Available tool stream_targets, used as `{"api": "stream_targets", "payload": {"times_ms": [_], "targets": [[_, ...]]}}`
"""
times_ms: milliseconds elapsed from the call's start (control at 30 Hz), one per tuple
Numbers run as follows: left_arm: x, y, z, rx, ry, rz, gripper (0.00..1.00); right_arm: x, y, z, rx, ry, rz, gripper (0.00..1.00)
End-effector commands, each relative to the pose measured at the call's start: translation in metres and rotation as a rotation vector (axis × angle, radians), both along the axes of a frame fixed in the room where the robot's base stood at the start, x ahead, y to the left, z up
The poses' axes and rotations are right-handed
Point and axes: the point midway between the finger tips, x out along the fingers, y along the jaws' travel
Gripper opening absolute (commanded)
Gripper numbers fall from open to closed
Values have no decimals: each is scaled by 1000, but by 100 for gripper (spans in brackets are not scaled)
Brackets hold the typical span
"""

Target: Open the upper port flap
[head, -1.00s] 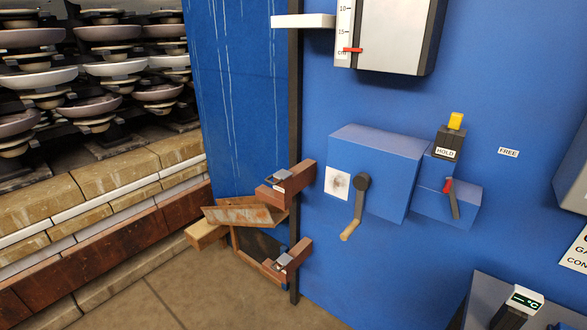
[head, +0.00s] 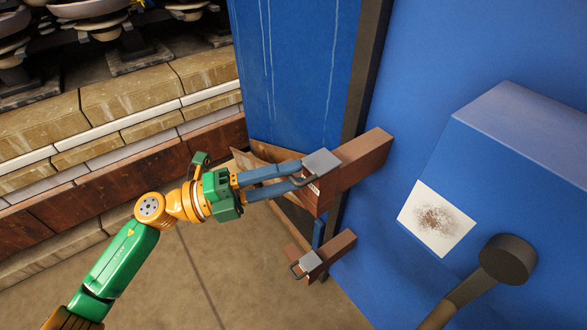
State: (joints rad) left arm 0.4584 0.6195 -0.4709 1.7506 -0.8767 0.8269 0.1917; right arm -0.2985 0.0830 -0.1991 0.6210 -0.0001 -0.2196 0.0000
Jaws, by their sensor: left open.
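The upper port is a brown block (head: 360,155) jutting from the blue wall. A small grey flap (head: 321,163) with a dark wire handle (head: 300,181) lies on its outer end and looks closed. My left gripper (head: 298,174) comes in from the left with its two blue fingers apart. Their tips are at the flap's left edge, by the handle; I cannot tell whether they touch it. A similar lower port (head: 335,250) sits below with its own grey flap (head: 309,262) and wire handle. My right gripper is not in view.
A rusty tray-like plate (head: 262,153) is partly hidden behind my gripper. A blue box (head: 520,150) with a speckled white label (head: 437,219) and a dark crank (head: 508,259) stands out at right. A stone and brick ledge (head: 120,120) runs along the left. Open floor (head: 235,275) lies below.

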Motion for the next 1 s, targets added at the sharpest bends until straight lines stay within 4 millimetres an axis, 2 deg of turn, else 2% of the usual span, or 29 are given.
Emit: {"api": "stream_targets", "payload": {"times_ms": [133, 367, 500, 533, 1000], "targets": [[4, -15, 4, -2, 2, 1, 42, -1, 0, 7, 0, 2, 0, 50], [4, -16, 2, -2, 3, 2, 42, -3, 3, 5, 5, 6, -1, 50], [4, -16, 2, -3, 3, 3, 4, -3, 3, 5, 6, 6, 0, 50], [4, -16, 2, -3, 3, 3, 0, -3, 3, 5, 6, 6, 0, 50], [5, -15, 3, -7, 3, 5, 0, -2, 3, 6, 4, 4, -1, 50]]}}
